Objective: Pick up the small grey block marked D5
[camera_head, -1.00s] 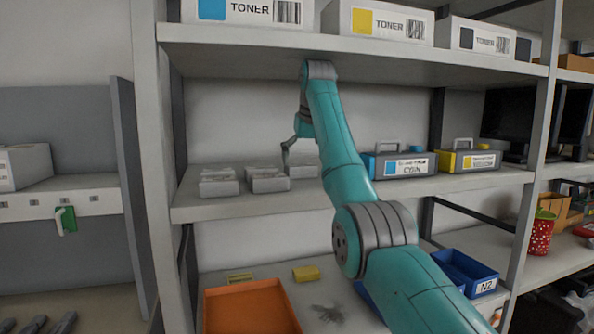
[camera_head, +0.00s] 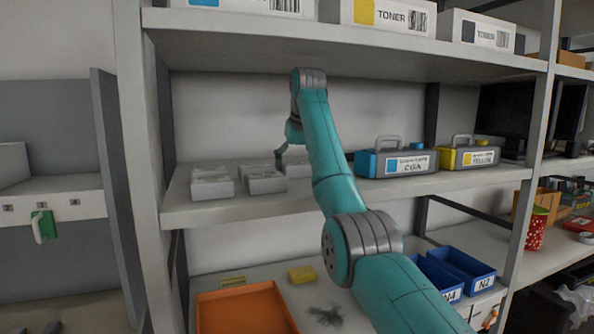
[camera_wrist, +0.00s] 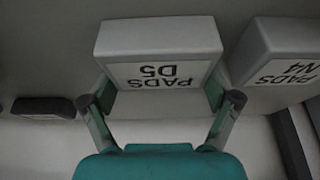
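The grey block marked "PADS D5" (camera_wrist: 158,50) fills the upper middle of the wrist view, its label upside down. My gripper (camera_wrist: 160,100) is open, with one fingertip near each side of the block's labelled face. Whether the fingers touch it, I cannot tell. In the head view my gripper (camera_head: 281,155) is over the middle shelf, close to the small grey blocks (camera_head: 265,182). No label on those blocks can be read there, so I cannot tell which is D5.
A grey block marked "PADS N4" (camera_wrist: 280,55) stands close to the right of D5 in the wrist view. A cyan toner case (camera_head: 395,163) and a yellow one (camera_head: 468,158) stand right of my arm. The upper shelf board (camera_head: 240,38) runs above my arm.

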